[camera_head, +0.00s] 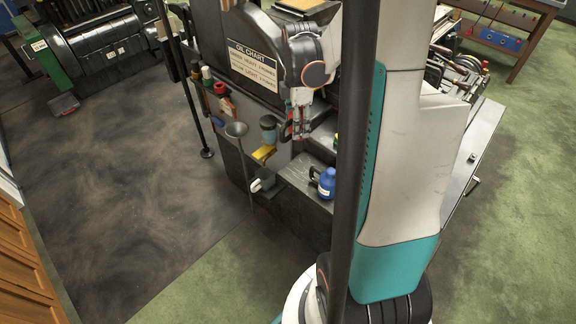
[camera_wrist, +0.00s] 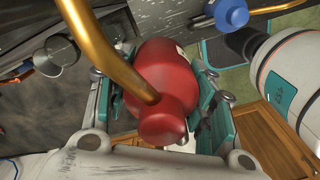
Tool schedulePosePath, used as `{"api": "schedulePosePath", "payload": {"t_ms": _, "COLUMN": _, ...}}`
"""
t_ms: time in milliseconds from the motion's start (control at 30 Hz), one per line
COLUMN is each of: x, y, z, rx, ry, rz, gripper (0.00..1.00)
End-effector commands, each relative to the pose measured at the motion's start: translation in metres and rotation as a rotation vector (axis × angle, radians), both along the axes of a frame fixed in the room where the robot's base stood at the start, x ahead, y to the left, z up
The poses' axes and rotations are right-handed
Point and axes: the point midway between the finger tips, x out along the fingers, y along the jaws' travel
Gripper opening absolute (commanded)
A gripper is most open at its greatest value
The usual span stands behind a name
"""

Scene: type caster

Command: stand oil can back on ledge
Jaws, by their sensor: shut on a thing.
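The oil can (camera_wrist: 165,80) is red and rounded, with a long brass spout (camera_wrist: 98,40) running to the upper left of the wrist view. My gripper (camera_wrist: 165,98) is shut around its body, a teal-backed finger on each side. In the head view my gripper (camera_head: 297,128) points down beside the machine, with a little red showing between its fingers. A dark ledge (camera_head: 301,183) lies below it and slightly to the right. The can is held above the ledge; its base is hidden in the wrist view.
A blue bottle (camera_head: 327,183) stands on the ledge. A grey mug (camera_head: 263,180), a yellow item (camera_head: 264,153) and a jar (camera_head: 268,129) are left of my gripper. A funnel (camera_head: 236,130) hangs farther left. The oil chart sign (camera_head: 252,66) is behind.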

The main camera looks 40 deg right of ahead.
Motion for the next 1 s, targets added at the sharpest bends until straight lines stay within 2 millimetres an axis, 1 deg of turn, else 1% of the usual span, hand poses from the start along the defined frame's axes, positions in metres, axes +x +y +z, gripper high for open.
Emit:
{"api": "schedulePosePath", "payload": {"t_ms": 33, "x": 0.001, "y": -0.001, "z": -0.017, "rx": 0.001, "ry": 0.000, "rz": -0.001, "gripper": 0.20}}
{"api": "schedulePosePath", "payload": {"t_ms": 100, "x": 0.001, "y": 0.000, "z": -0.035, "rx": 0.001, "ry": 0.000, "rz": -0.002, "gripper": 0.20}}
{"api": "schedulePosePath", "payload": {"t_ms": 400, "x": 0.001, "y": 0.000, "z": -0.105, "rx": 0.002, "ry": -0.001, "rz": -0.003, "gripper": 0.20}}
{"api": "schedulePosePath", "payload": {"t_ms": 533, "x": 0.001, "y": 0.000, "z": -0.124, "rx": 0.003, "ry": -0.001, "rz": -0.003, "gripper": 0.20}}
{"api": "schedulePosePath", "payload": {"t_ms": 767, "x": 0.001, "y": 0.000, "z": -0.137, "rx": 0.003, "ry": -0.001, "rz": -0.004, "gripper": 0.20}}
{"api": "schedulePosePath", "payload": {"t_ms": 1000, "x": 0.001, "y": 0.000, "z": -0.171, "rx": 0.003, "ry": -0.001, "rz": -0.004, "gripper": 0.20}}
